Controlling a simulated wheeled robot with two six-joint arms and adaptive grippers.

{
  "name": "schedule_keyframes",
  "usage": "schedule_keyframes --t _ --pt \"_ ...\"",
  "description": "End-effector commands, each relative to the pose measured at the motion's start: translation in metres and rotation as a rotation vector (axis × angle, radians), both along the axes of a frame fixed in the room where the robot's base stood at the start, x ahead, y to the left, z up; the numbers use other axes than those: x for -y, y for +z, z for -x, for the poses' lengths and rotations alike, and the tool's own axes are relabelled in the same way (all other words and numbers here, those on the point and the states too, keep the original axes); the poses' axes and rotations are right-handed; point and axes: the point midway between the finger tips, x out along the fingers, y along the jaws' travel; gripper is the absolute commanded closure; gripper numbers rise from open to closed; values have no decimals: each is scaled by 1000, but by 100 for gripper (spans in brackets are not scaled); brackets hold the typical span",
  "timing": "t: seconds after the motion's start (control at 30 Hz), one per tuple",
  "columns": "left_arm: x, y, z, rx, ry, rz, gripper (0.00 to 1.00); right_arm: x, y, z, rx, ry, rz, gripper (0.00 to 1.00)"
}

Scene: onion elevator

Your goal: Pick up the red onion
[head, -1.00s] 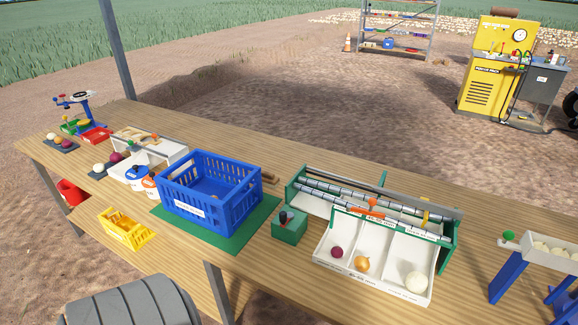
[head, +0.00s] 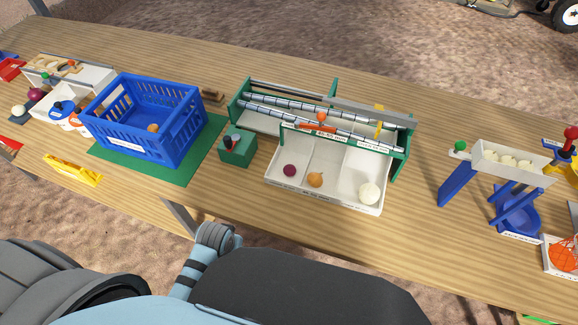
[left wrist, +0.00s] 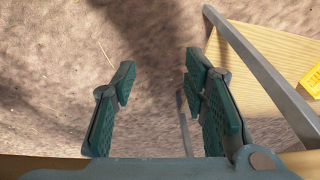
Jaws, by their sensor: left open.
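The red onion (head: 290,170) is small and dark red. It lies in the left compartment of the white three-part tray (head: 325,202) at the front of the green sorter in the head view. Another dark red onion (head: 36,95) sits at the far left of the table. My left gripper (left wrist: 158,85) shows in the left wrist view, open and empty, over bare dirt beside the table edge and well away from the onion. My right gripper is not in view.
An orange-brown onion (head: 315,180) and a white one (head: 368,193) lie in the neighbouring compartments. A blue crate (head: 150,135) on a green mat and a green box with a dark knob (head: 237,149) stand left of the tray. A blue stand (head: 460,180) is at right.

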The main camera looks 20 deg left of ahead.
Motion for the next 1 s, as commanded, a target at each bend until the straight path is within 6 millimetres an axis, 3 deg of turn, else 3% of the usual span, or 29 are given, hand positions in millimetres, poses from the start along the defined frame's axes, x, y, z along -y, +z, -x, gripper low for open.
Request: schedule_keyframes --t 0.03,0.1,0.27,0.47,0.57,0.7,0.8,0.9,1.0 --pt "1 25 -9 17 13 0 60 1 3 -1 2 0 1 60" --pt "3 56 -17 30 34 2 60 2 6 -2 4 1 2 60" --pt "7 119 -27 55 86 14 60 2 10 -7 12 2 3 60" --pt "33 138 -94 17 225 63 60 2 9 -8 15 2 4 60" --pt "53 158 -132 -7 289 87 60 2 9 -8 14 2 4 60" --pt "83 199 -177 -41 360 104 60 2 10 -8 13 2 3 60" --pt "102 232 -201 -57 397 103 60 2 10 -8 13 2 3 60" --pt "114 254 -213 -68 421 94 60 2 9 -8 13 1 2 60" --pt "115 244 -217 -74 429 89 60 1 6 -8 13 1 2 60"
